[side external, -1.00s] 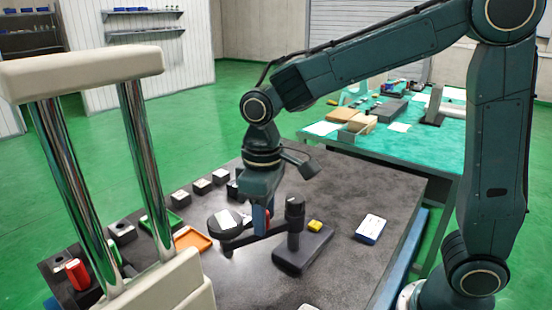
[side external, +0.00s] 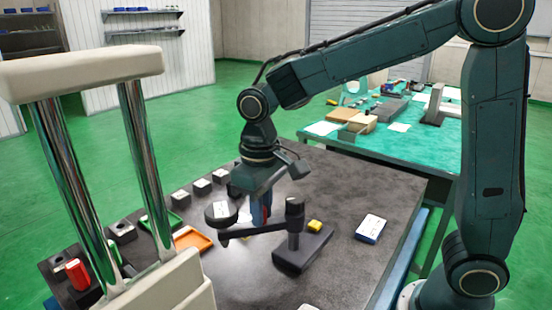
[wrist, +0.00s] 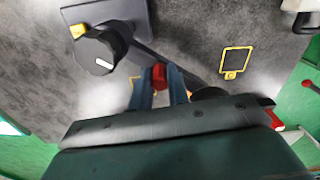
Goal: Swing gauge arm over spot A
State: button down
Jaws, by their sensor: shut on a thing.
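The gauge stands on a dark base block (side external: 303,250) with a black post (side external: 294,214). In the wrist view the red knob (wrist: 159,76) sits between my gripper's fingers (wrist: 158,84), with the post's knob (wrist: 100,48) at upper left. A yellow square outline (wrist: 236,62) lies beyond the arm; another yellow outline (wrist: 134,86) is partly hidden by a finger. I cannot read any spot letter.
An orange tray (side external: 192,239), a green tray (side external: 165,221) and several small blocks line the table's left side. A yellow piece (side external: 314,226) sits by the gauge base. A white-topped blue block (side external: 370,229) lies right. A large chrome-pillared frame (side external: 145,160) stands in front.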

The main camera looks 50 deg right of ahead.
jog(key=shift+w+d+m, duration=0.45)
jog(key=shift+d+m, duration=0.45)
jog(key=shift+m, duration=0.85)
jog(key=shift+w+d+m, duration=0.45)
jog(key=shift+d+m, duration=0.4)
jog(key=shift+m, duration=0.95)
jog(key=shift+w+d+m, duration=0.45)
jog(key=shift+d+m, duration=0.45)
jog(key=shift+m, duration=0.85)
jog(key=c, duration=1.3)
grip_release()
jog(key=shift+c, duration=0.2)
jog(key=shift+r, duration=0.1)
notch_tip(320, 180, up, 14)
jog(key=shift+s+d, duration=0.1)
jog(key=shift+s, duration=0.05)
